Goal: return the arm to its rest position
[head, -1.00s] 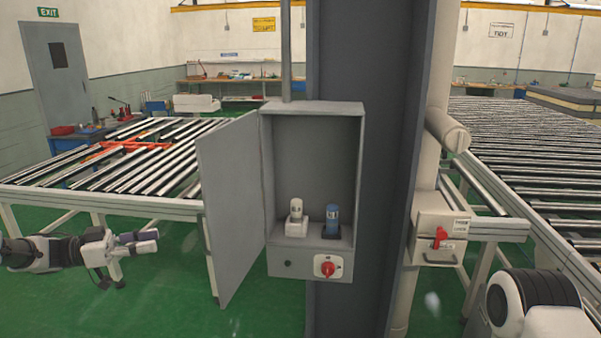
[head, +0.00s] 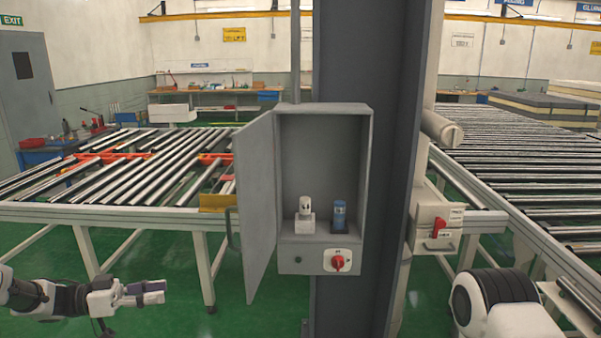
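My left gripper (head: 152,292) is at the lower left of the head view, in front of the left roller table and apart from everything. Its fingers point right and nothing shows between them; they lie nearly edge-on, so I cannot tell how far apart they are. My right arm (head: 500,305) shows only as a white and black link at the lower right; its gripper is out of view.
A grey cabinet (head: 323,108) with its door (head: 257,200) swung open hangs on a dark column (head: 350,30). Inside stand a white device and a blue device (head: 339,216). Roller tables stand left (head: 120,213) and right (head: 570,262). Green floor is clear below.

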